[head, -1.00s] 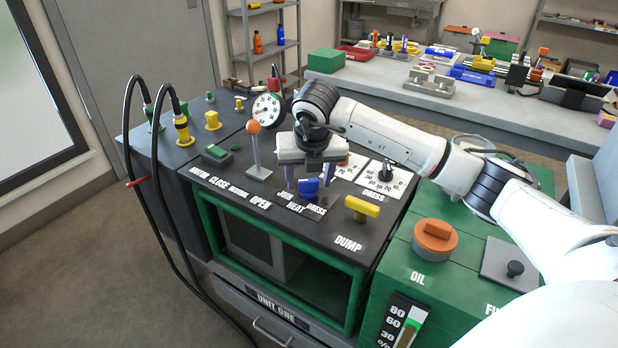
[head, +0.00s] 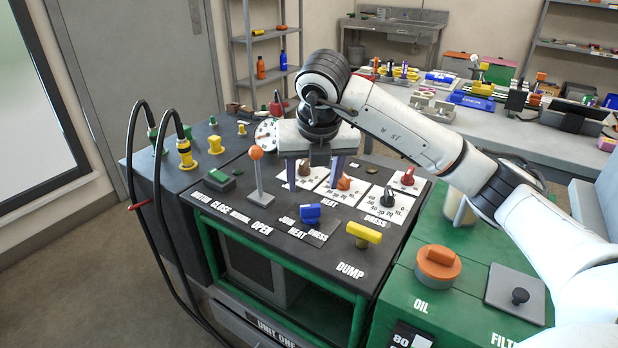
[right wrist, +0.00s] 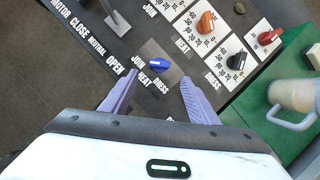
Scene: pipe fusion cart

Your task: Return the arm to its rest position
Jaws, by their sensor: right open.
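My right gripper (head: 314,182) is open and empty above the dark top panel (head: 230,205) of the cart. Its purple fingers point down, apart from the blue selector knob (head: 309,214), which sits on the JOIN/HEAT/DRESS plate. In the right wrist view the two spread fingers (right wrist: 158,82) show with the blue knob (right wrist: 160,67) beyond them and nothing between them. The right arm reaches in from the right across the cart. My left gripper is not in view.
A lever with an orange ball (head: 256,154) stands left of the gripper. A yellow DUMP handle (head: 363,233), a black dial (head: 388,199) and a red dial (head: 408,178) are to the right. An orange OIL cap (head: 437,262) tops the green unit. Black hoses (head: 133,190) loop at left.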

